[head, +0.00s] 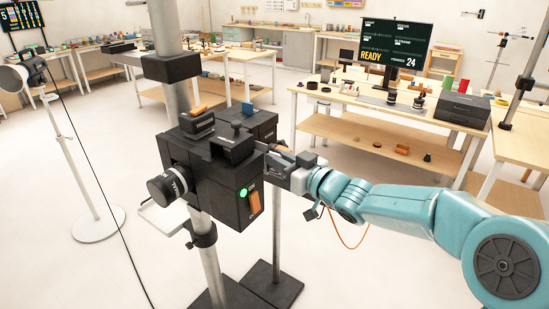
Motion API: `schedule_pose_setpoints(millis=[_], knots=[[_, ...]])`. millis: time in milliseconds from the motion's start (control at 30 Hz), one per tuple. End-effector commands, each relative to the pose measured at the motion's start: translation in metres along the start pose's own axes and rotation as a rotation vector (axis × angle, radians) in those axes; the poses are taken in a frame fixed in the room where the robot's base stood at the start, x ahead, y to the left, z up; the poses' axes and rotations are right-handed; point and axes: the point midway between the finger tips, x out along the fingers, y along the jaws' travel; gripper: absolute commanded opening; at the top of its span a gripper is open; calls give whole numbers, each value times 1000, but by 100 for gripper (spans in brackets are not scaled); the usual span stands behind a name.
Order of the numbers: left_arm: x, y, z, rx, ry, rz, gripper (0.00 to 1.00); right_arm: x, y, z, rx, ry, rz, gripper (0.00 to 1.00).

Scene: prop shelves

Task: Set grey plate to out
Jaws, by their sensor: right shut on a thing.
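A black box device (224,180) stands on a grey pole, with a round knob or lens (167,187) on its left and an orange switch (254,203) beside a lit green lamp on its front. My right gripper (280,174) is at the right side of this box, its jaws shut. A small light grey piece at the jaws looks like the grey plate (278,183); most of it is hidden, and I cannot tell how far it sits in or out. My left gripper is not in view.
A second black box (259,124) stands on its own stand just behind. A lamp on a white round base (98,225) is at left, with a cable on the floor. Wooden benches (390,120) with props and a screen reading READY are behind.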

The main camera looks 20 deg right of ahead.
Motion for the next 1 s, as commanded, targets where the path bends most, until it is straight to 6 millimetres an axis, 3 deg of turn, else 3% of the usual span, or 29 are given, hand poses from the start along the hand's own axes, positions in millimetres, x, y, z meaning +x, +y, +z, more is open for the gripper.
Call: schedule_pose_setpoints(millis=[433,833,867,900,1000], knots=[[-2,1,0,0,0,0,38,-68,18,-2,2,1,14,0],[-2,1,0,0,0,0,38,-74,19,-2,2,4,12,0],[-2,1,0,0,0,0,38,-74,19,-2,2,4,12,26],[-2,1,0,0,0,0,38,-74,19,-3,2,4,12,30],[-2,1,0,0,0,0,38,-74,18,-2,1,3,9,30]])
